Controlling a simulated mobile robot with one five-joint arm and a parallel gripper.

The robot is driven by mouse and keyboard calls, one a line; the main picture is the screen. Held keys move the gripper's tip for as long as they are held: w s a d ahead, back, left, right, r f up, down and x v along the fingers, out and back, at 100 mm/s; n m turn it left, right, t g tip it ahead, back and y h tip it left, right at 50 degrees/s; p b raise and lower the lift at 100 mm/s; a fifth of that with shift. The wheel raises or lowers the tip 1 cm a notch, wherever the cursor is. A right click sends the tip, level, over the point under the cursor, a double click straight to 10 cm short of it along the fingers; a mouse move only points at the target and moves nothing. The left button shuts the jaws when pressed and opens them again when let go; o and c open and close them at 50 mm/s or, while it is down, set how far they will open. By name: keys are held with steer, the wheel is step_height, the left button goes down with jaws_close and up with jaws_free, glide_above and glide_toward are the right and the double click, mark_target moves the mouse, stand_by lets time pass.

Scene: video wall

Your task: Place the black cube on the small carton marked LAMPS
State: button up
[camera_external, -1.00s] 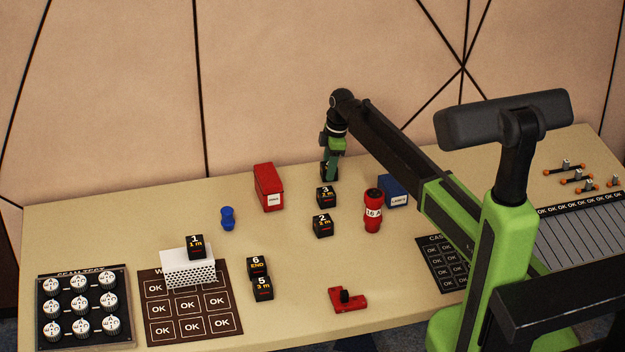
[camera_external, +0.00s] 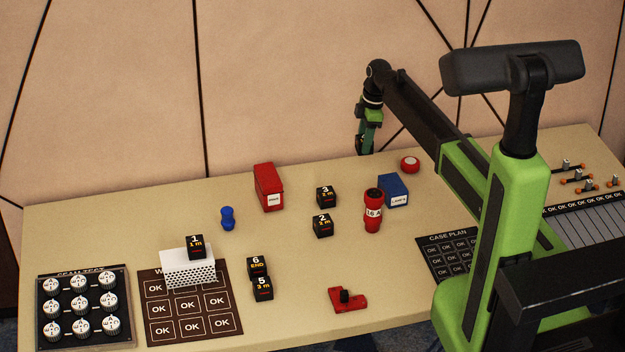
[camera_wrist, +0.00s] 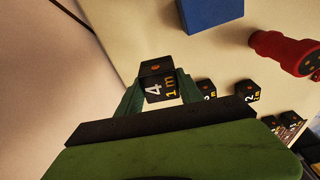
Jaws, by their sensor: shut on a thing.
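My gripper (camera_external: 365,146) is shut on a black cube marked 4 (camera_wrist: 156,83), held between the two green fingers in the wrist view. In the external view it hangs above the back of the table, and the cube is mostly hidden by the fingers. The small blue carton (camera_external: 394,191), whose white label seems to read LAMPS, stands on the table in front and to the right of my gripper. It also shows at the top of the wrist view (camera_wrist: 212,12). Its top looks bare.
A red cylinder marked 16 A (camera_external: 373,212) stands just left of the blue carton. Black cubes 3 (camera_external: 326,197) and 2 (camera_external: 323,226) stand further left, with a red carton (camera_external: 268,187) beyond. A round red button (camera_external: 410,164) is behind the blue carton.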

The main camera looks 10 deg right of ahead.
steer(key=shift+s+d+r, duration=0.2)
steer(key=shift+d+r, duration=0.1)
steer(key=shift+d, duration=0.3)
